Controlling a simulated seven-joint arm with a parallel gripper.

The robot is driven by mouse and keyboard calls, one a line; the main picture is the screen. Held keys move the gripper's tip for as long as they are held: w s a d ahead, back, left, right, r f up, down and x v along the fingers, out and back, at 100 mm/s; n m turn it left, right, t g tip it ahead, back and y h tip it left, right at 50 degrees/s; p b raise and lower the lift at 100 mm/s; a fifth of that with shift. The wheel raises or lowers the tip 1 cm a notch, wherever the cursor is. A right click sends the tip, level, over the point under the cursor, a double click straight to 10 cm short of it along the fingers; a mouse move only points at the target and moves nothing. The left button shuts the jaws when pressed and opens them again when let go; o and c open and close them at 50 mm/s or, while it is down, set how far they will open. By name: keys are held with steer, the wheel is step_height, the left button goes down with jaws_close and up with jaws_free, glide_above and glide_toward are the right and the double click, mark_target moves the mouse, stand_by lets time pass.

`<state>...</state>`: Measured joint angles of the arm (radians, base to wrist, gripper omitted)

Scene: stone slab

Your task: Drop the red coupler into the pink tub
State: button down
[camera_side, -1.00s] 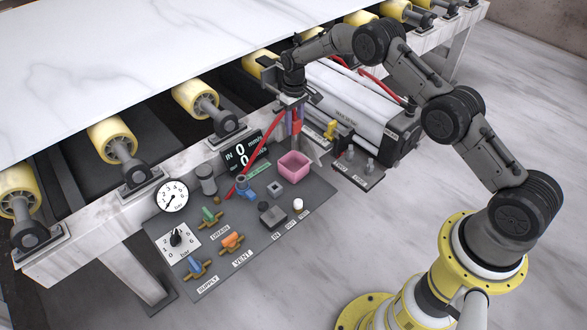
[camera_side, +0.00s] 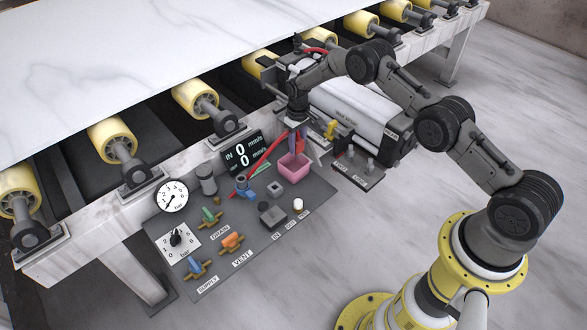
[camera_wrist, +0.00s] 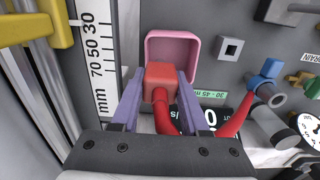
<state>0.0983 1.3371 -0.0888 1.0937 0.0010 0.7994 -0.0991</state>
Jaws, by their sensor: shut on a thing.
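The red coupler (camera_wrist: 161,77) is between the two purple fingers of my gripper (camera_wrist: 160,88) in the wrist view. A red hose trails from it. The pink tub (camera_wrist: 184,48) lies just beyond the coupler in the wrist view, partly hidden by it. In the side view the pink tub (camera_side: 294,170) sits on the dark panel, and my gripper (camera_side: 297,147) is directly above its back part, pointing down. The coupler is mostly hidden by the fingers in the side view. I cannot tell its exact height over the rim.
A blue fitting (camera_side: 243,184) stands left of the tub, with the red hose passing by it. A square grey socket (camera_side: 274,188) and a white knob (camera_side: 298,204) are in front. The display (camera_side: 240,150) and a yellow part (camera_side: 331,130) flank the gripper.

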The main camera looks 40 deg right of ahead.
steer(key=shift+c, duration=1.6)
jaws_free()
steer(key=shift+r, duration=0.1)
step_height(320, 180, up, 14)
steer(key=shift+a, duration=0.1)
